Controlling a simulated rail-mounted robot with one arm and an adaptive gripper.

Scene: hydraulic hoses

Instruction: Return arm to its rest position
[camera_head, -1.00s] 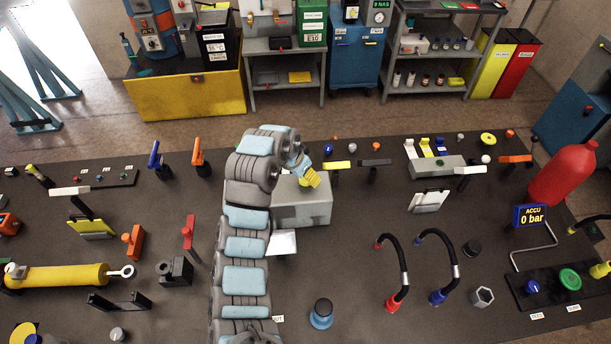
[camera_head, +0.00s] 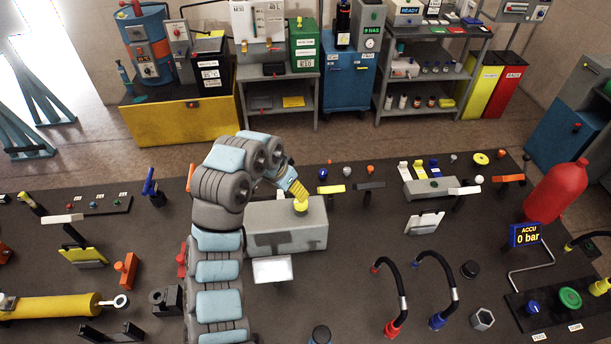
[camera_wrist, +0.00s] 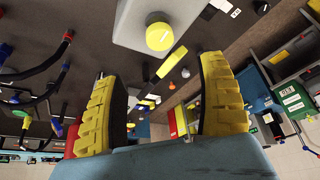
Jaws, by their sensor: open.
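My gripper (camera_wrist: 160,105) is open and empty in the wrist view, its two yellow ribbed fingers spread apart. In the head view my gripper (camera_head: 298,190) is at the end of my grey and light-blue arm, bent over at the top. It is close to a grey box (camera_head: 287,228) with a yellow round knob on top. In the wrist view the yellow knob (camera_wrist: 159,37) sits on the light grey box, beyond the fingers and apart from them. In the head view I cannot tell the exact gap between fingers and knob.
Two black hoses (camera_head: 448,290) stand on the dark table, with a red cylinder (camera_head: 556,191) at right. A yellow cylinder (camera_head: 52,307) lies at left. Several levers line the table's back edge. Behind are a yellow bin (camera_head: 185,118) and shelves. The middle front table is mostly clear.

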